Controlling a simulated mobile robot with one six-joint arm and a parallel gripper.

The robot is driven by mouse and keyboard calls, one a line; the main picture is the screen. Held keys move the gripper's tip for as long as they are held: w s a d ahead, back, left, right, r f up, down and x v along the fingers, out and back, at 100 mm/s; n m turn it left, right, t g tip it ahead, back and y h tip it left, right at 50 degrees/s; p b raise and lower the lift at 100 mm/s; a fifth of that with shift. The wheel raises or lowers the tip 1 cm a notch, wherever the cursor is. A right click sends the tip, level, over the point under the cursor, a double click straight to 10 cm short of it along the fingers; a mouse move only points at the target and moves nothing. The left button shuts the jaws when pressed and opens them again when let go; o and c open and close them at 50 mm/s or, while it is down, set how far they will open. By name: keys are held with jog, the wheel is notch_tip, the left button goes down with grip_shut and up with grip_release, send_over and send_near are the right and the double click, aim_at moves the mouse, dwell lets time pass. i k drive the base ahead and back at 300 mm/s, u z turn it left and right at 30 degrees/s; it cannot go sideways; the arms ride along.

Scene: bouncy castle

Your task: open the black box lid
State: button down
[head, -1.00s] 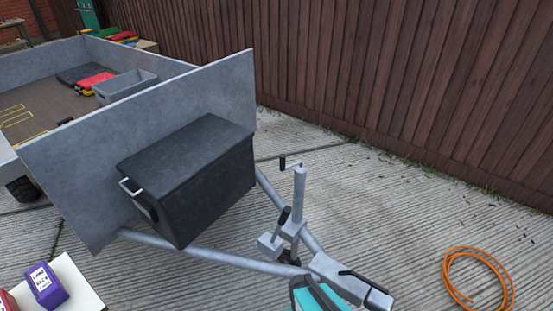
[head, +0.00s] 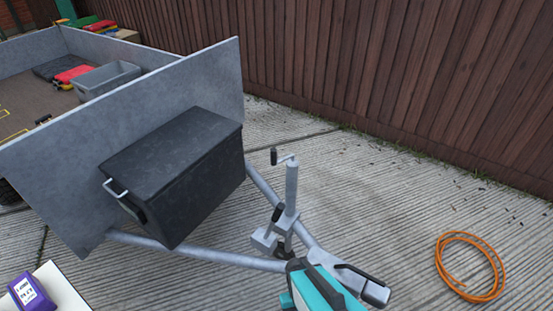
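The black box (head: 205,190) is mounted against the front panel of a grey trailer, over its drawbar. Its flat lid (head: 170,150) looks shut, lying level on the box. A silver handle (head: 115,190) sticks out at the lid's left end. A dark fitting (head: 132,210) sits below it on the left end face.
The drawbar with a jack (head: 291,200) and hitch lies right of the box. A teal and black object (head: 318,288) is cut off at the bottom edge. A purple box (head: 32,294) stands lower left. An orange coil (head: 470,267) lies right; concrete between is clear.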

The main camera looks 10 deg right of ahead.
aim_at(147, 168)
jog(key=u, duration=0.2)
jog(key=k, duration=0.85)
jog(key=u, duration=0.55)
jog(key=k, duration=0.55)
jog(key=u, duration=0.6)
jog(key=i, duration=1.55)
jog(key=z, duration=0.5)
